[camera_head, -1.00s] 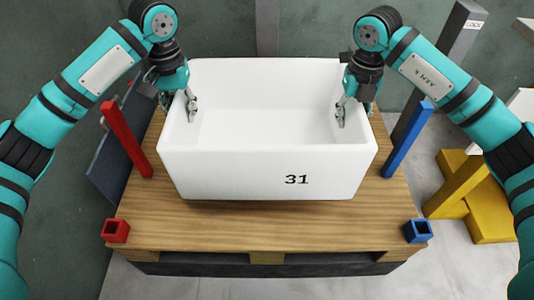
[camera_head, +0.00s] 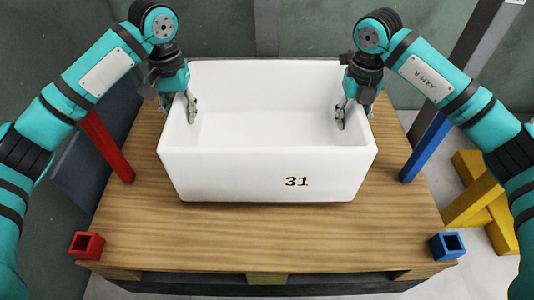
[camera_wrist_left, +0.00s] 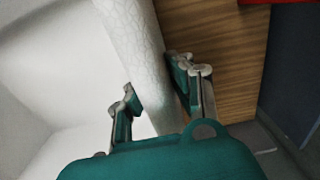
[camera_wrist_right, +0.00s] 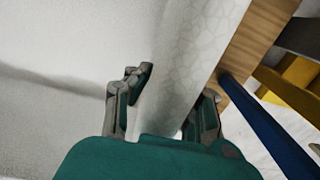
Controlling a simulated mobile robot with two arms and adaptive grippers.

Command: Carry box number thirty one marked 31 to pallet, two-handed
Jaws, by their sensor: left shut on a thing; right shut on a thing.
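The white foam box marked 31 (camera_head: 265,175) is open at the top and empty. In the head view it is over the wooden pallet (camera_head: 250,235), level, with its marked side facing me. My left gripper (camera_head: 190,104) is shut on the box's left wall; the wall also shows between the fingers in the left wrist view (camera_wrist_left: 140,50). My right gripper (camera_head: 342,112) is shut on the right wall, which also shows in the right wrist view (camera_wrist_right: 190,70). Whether the box's underside touches the pallet is hidden.
A red post (camera_head: 105,145) and a blue post (camera_head: 427,148) stand at the pallet's sides. A red socket (camera_head: 87,246) and a blue socket (camera_head: 447,246) mark its front corners. A yellow structure (camera_head: 480,205) is at the right. The pallet's front strip is bare.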

